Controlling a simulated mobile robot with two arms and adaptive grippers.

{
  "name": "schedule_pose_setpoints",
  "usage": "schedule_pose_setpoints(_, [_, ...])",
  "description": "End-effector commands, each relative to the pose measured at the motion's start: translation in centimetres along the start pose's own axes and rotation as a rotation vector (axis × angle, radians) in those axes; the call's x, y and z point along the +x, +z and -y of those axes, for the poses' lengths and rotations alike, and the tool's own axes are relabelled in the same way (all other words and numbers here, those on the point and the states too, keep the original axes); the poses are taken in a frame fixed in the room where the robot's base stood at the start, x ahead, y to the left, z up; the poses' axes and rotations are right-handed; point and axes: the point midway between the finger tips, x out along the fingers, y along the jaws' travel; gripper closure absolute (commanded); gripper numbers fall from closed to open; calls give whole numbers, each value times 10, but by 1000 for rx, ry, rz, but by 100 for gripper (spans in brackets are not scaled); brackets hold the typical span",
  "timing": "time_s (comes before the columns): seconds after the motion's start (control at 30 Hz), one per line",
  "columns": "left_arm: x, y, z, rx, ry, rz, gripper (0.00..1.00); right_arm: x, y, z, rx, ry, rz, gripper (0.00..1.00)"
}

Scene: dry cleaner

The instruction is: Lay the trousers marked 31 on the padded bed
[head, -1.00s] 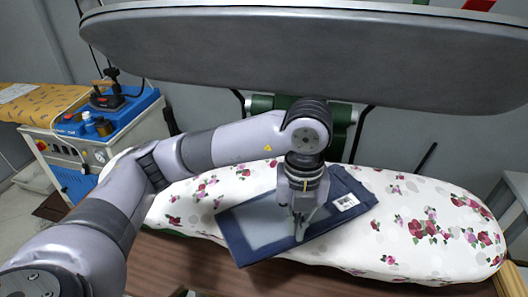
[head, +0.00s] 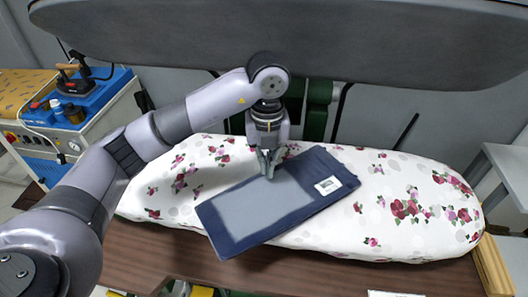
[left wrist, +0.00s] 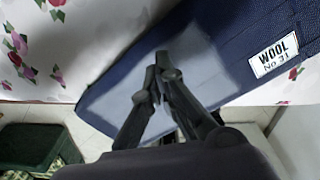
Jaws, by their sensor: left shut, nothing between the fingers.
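The folded dark blue trousers (head: 300,186) lie on the floral padded bed (head: 410,215), slanted, with the front left corner reaching past the bed's front edge. A greyish panel covers much of their upper face. Their white label reads "WOOL No 31" in the left wrist view (left wrist: 275,55). My left gripper (head: 268,172) is shut and empty, above the back edge of the trousers in the head view. In the left wrist view its fingertips (left wrist: 160,72) show in front of the grey panel; I cannot tell whether they touch it. My right gripper is not in view.
A large grey upper press plate (head: 300,45) hangs open above and behind the bed. A brown wooden surface (head: 180,262) runs along the front. A blue-topped machine (head: 90,100) with an iron stands at the left. The bed's right part is clear.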

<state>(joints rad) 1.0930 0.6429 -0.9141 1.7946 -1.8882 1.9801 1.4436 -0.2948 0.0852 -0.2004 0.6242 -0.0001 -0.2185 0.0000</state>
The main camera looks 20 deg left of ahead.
Motion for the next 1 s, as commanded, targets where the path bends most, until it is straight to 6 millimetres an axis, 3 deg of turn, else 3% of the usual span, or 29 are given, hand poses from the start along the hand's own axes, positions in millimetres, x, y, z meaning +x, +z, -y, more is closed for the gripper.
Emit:
schedule_pose_setpoints(0.43, [-4, 85, 0, -3, 1, -1, 100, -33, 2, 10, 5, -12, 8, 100])
schedule_pose_setpoints(0.7, [49, 82, 0, 1, 2, -2, 100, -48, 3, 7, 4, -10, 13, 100])
schedule_pose_setpoints(1.0, [49, 73, 0, 1, 0, 1, 100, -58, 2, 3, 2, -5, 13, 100])
